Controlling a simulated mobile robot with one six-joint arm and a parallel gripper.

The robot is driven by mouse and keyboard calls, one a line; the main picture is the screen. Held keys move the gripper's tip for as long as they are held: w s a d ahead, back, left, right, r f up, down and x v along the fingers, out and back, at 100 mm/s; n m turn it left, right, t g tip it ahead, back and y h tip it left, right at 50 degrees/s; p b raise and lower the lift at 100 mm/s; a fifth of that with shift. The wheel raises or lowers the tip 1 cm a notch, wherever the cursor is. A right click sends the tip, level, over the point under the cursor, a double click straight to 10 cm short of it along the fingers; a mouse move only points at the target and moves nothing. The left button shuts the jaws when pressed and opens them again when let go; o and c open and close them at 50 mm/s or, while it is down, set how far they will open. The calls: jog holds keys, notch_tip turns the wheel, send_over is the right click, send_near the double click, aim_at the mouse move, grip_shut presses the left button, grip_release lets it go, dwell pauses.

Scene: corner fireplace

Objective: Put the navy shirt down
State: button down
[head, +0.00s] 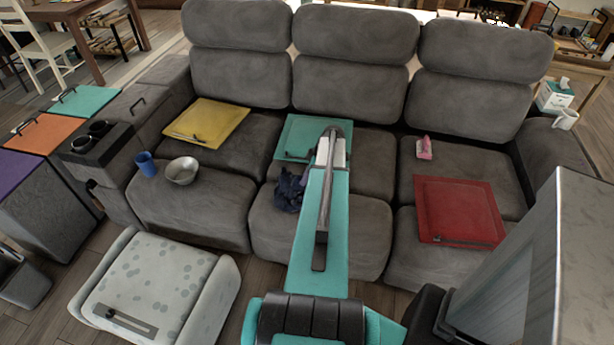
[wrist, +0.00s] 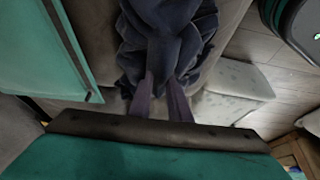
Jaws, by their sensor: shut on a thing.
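The navy shirt (head: 289,190) is a crumpled dark bundle at the middle sofa seat, just left of my arm in the head view. In the wrist view the navy shirt (wrist: 165,40) fills the top middle, bunched in folds. My gripper (wrist: 163,88) is shut on it, with both fingers running into the cloth. In the head view my forearm hides the gripper. A teal square panel (head: 293,143) lies on the middle seat behind the shirt; a teal panel (wrist: 45,50) also shows at left in the wrist view. I cannot tell whether the shirt touches the cushion.
The left seat holds a yellow panel (head: 208,122), a blue cup (head: 147,164) and a metal bowl (head: 182,170). The right seat holds a red panel (head: 459,211) and a small pink item (head: 424,148). A spotted pouf (head: 160,285) stands in front at left.

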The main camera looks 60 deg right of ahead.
jog(key=shift+f, duration=0.15)
jog(key=c, duration=1.7)
grip_release()
jog(key=shift+o, duration=0.2)
jog(key=shift+r, duration=0.25)
jog(key=b+v, duration=0.1)
jog(key=v, duration=1.1)
jog(key=shift+b, duration=0.4)
jog(key=shift+a+f, duration=0.1)
